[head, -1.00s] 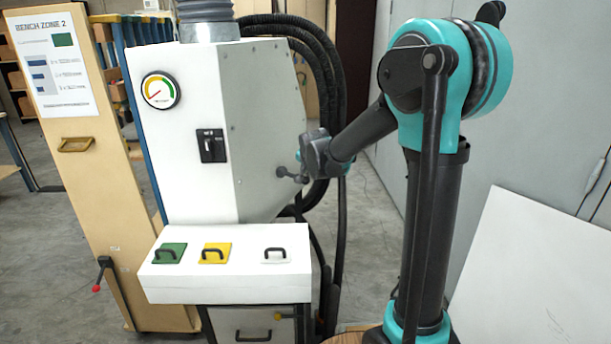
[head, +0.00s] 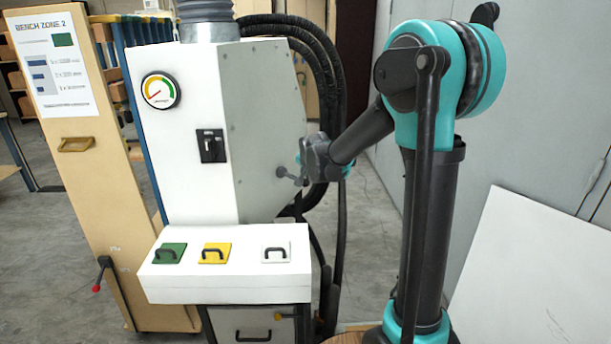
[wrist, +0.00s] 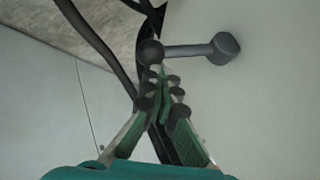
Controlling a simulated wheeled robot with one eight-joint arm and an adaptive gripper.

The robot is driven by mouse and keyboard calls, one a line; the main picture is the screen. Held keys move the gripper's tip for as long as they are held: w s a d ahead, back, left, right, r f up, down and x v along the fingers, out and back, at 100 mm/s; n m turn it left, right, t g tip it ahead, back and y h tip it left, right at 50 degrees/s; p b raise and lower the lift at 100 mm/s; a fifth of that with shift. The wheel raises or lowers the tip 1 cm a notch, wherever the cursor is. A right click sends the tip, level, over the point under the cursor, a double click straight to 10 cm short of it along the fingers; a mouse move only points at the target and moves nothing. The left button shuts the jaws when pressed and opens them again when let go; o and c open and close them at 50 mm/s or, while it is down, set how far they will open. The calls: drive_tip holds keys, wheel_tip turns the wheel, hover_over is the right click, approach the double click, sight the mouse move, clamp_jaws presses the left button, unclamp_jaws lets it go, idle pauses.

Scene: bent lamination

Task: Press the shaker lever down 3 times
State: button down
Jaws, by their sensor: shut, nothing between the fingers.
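The shaker lever (head: 291,177) is a short dark grey arm on the grey side panel of the white machine, slanting down to the right from its hub. In the wrist view the lever (wrist: 185,50) runs from its hub (wrist: 222,47) at right to a round knob (wrist: 151,52) at left. My gripper (wrist: 158,74) is shut and empty, its fingertips right at the knob. I cannot tell whether they touch it. In the head view, my wrist hides most of the fingers.
The white machine (head: 185,130) has a gauge (head: 160,90) and a black switch (head: 211,146). Black hoses (head: 335,100) hang behind the lever. A white ledge (head: 225,285) with green, yellow and white handled plates juts out below. A white board (head: 530,280) leans at right.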

drive_tip(key=shift+f, duration=0.8)
idle(0.8)
idle(0.5)
drive_tip(key=shift+r, duration=2.45)
drive_tip(key=shift+r, duration=2.5)
drive_tip(key=s+d+f+n+g, duration=0.1)
drive_tip(key=s+d+f, duration=0.4)
drive_tip(key=s, duration=0.7)
drive_tip(key=s+d+f+n+g, duration=0.2)
drive_tip(key=s+d+f+n, duration=0.2)
drive_tip(key=s+f, duration=0.5)
drive_tip(key=s+d+f+n+g+h, duration=0.1)
drive_tip(key=s+d+f, duration=0.5)
drive_tip(key=s, duration=0.9)
drive_tip(key=shift+s+f+n+g, duration=0.2)
drive_tip(key=shift+f+n+g, duration=0.25)
drive_tip(key=shift+n, duration=0.45)
drive_tip(key=c, duration=2.3)
unclamp_jaws()
drive_tip(key=shift+r, duration=0.1)
